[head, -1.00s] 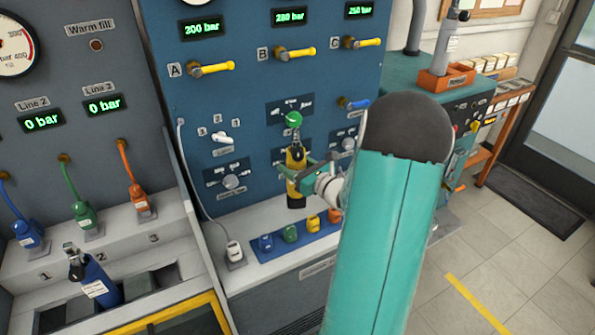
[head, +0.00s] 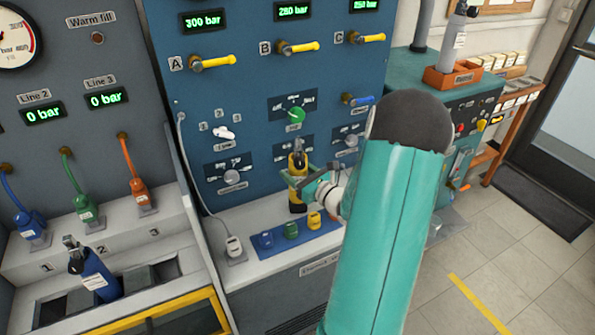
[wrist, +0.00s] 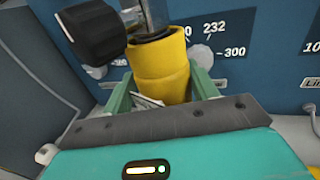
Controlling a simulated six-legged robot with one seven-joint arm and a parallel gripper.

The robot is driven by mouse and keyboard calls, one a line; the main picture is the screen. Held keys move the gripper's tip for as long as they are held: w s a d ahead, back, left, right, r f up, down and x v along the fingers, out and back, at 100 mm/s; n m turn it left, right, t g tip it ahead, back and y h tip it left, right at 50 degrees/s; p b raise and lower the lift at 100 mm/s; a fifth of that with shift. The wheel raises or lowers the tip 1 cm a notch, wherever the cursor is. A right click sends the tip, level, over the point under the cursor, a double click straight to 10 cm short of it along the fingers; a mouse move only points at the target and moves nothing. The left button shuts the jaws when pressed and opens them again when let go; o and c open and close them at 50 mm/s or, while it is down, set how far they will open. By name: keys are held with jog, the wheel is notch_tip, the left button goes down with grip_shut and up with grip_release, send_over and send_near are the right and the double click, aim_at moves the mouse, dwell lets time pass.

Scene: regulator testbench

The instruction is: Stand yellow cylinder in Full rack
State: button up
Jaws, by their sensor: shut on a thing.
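The yellow cylinder (head: 298,184) has a black top with a metal valve. It is upright in front of the blue panel, above the light ledge. My gripper (head: 302,183) is shut on its body from the right side. In the wrist view, the yellow cylinder (wrist: 160,80) is between the green fingers of my gripper (wrist: 160,92), with its black knob at the upper left. Its lower end is hidden there. An orange holder (head: 447,82) with a grey cylinder in it stands on the teal machine at the right; its label is too small to read.
Blue, green and yellow plugs (head: 291,231) sit on a blue strip on the ledge below. A blue cylinder (head: 94,273) leans in the left trough (head: 150,315). Yellow levers and knobs stick out of the blue panel (head: 240,110). The floor at the right is clear.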

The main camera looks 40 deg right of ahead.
jog(key=shift+w+d+f, duration=0.15)
jog(key=shift+d+f, duration=0.05)
jog(key=shift+d, duration=0.05)
jog(key=o, duration=1)
jog(key=shift+a, duration=0.1)
jog(key=shift+o, duration=0.8)
